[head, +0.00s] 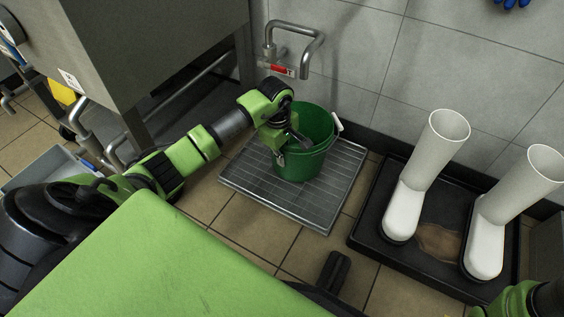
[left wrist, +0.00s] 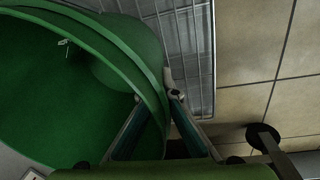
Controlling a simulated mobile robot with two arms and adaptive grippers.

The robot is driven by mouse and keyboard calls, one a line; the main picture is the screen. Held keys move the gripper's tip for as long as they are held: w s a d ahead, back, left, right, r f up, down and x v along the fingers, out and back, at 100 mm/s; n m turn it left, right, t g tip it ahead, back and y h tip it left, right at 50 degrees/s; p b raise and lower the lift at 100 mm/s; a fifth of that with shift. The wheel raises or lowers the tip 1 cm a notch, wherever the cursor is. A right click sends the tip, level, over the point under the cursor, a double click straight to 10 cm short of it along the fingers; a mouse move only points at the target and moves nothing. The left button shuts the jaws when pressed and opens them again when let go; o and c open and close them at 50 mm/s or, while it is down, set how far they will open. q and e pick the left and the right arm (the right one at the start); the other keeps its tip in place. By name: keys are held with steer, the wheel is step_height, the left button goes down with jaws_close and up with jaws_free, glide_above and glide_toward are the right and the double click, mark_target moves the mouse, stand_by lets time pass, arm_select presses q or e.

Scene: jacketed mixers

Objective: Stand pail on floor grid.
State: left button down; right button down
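The green pail (head: 318,135) is upright over the floor grid (head: 335,205), a square metal grating by the wall; I cannot tell whether its base touches the grid. A pale handle grip shows at the pail's right rim. My left gripper (head: 294,143) is at the pail's near left rim. In the left wrist view the pail (left wrist: 60,90) fills the left side, and the left gripper's fingers (left wrist: 170,98) close on its wall, one inside and one outside. The grid (left wrist: 185,50) shows beyond it. My right gripper is out of view; only part of that arm shows at lower right.
White boots (head: 430,170) stand in a black tray (head: 390,262) right of the grid. A bent pipe tap (head: 300,50) sticks out from the wall above the pail. A steel machine (head: 150,45) stands at left. Tiled floor (head: 235,225) is clear in front of the grid.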

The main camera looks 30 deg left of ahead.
arm_select(q)
steer(key=shift+r, duration=0.15)
steer(key=c, duration=2.7)
jaws_free()
steer(key=shift+f, duration=0.2)
steer(key=o, duration=0.4)
steer(key=shift+r, duration=0.1)
